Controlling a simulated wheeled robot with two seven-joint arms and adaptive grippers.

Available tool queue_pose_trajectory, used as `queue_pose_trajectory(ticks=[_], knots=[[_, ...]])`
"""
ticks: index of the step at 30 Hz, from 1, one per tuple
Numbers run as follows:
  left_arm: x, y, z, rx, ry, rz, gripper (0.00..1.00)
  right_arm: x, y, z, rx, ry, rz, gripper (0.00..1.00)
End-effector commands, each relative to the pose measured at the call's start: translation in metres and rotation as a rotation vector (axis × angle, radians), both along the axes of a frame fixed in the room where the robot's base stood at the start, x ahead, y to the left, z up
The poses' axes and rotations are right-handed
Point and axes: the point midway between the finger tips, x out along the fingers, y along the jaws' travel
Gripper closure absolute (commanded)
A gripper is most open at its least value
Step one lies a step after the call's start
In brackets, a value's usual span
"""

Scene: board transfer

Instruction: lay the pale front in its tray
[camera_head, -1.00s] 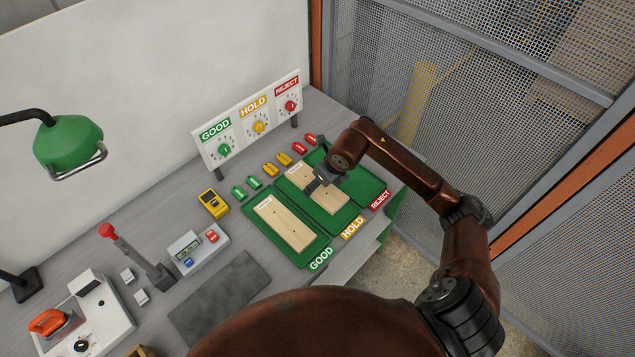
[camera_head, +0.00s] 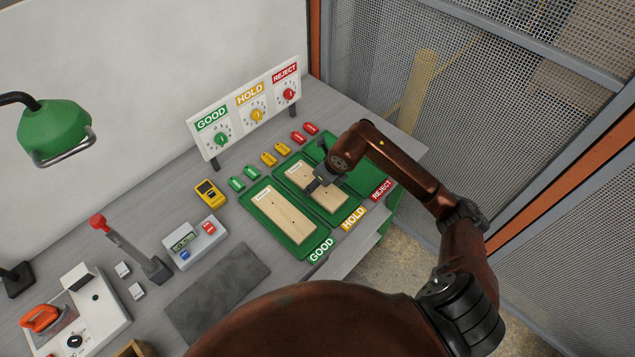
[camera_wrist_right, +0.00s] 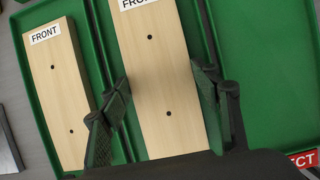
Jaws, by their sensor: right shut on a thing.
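One pale wooden front (camera_head: 330,192), with a white label and dark holes, is at the middle green HOLD tray (camera_head: 332,217), lined up lengthwise with it. My right gripper (camera_head: 318,180) is across its middle. In the right wrist view the gripper (camera_wrist_right: 160,105) has one finger at each long side of this front (camera_wrist_right: 158,65), shut on it. Whether the front touches the tray floor I cannot tell. A second pale front (camera_head: 283,218) lies in the GOOD tray (camera_head: 305,247); its FRONT label shows in the wrist view (camera_wrist_right: 58,90). My left gripper is not in view.
The REJECT tray (camera_head: 368,180) on the right looks empty where visible. Green, yellow and red tags (camera_head: 268,159) lie behind the trays, below a dial board (camera_head: 245,112). A scale-like box (camera_head: 195,242) and grey mat (camera_head: 218,292) are left. A mesh fence stands right.

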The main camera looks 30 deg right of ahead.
Motion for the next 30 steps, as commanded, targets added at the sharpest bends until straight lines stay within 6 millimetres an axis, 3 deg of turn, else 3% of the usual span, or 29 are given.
queue_pose_trajectory(ticks=[13, 14, 22, 30], knots=[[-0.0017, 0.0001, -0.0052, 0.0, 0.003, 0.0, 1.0, 0.0005, -0.0001, -0.0053, -0.001, -0.001, 0.001, 0.77], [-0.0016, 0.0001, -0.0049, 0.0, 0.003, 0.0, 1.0, 0.0005, 0.0, -0.005, 0.0, -0.002, 0.001, 0.41], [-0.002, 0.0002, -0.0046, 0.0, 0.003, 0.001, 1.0, 0.0003, 0.0001, -0.0049, 0.0, -0.001, 0.0, 0.23], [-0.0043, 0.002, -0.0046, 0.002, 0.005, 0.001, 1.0, -0.0002, -0.0001, -0.0052, 0.0, 0.001, 0.0, 0.22]])
